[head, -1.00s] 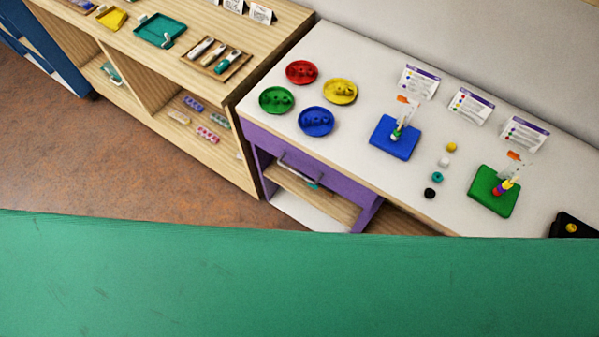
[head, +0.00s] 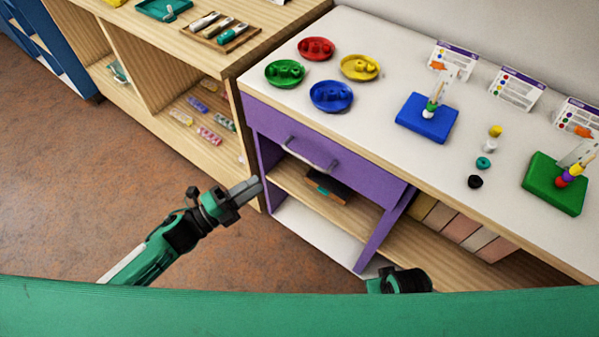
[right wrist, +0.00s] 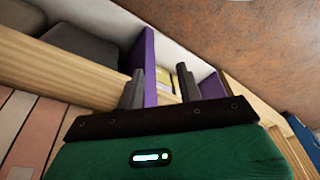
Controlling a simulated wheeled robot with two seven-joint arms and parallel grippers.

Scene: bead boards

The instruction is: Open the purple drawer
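The purple drawer (head: 350,165) is under the white table top, its front flush with the purple frame, so it looks closed. Its grey bar handle (head: 310,157) is on the front. My left gripper (head: 250,189) is below and left of the handle, apart from it. Its fingers look close together, but their gap is unclear from this angle. My right gripper (head: 398,280) is low, by the foot of the purple side panel, its fingers hidden in the head view. In the right wrist view its two fingers (right wrist: 161,90) stand apart, with a purple panel (right wrist: 151,70) beyond them.
The table (head: 300,82) bears red, yellow, green and blue dishes, bead boards, loose beads and cards. An open shelf (head: 335,208) below the drawer holds a dark item (head: 326,187). A wooden shelf unit (head: 150,60) stands left. Brown floor (head: 80,180) is open at left.

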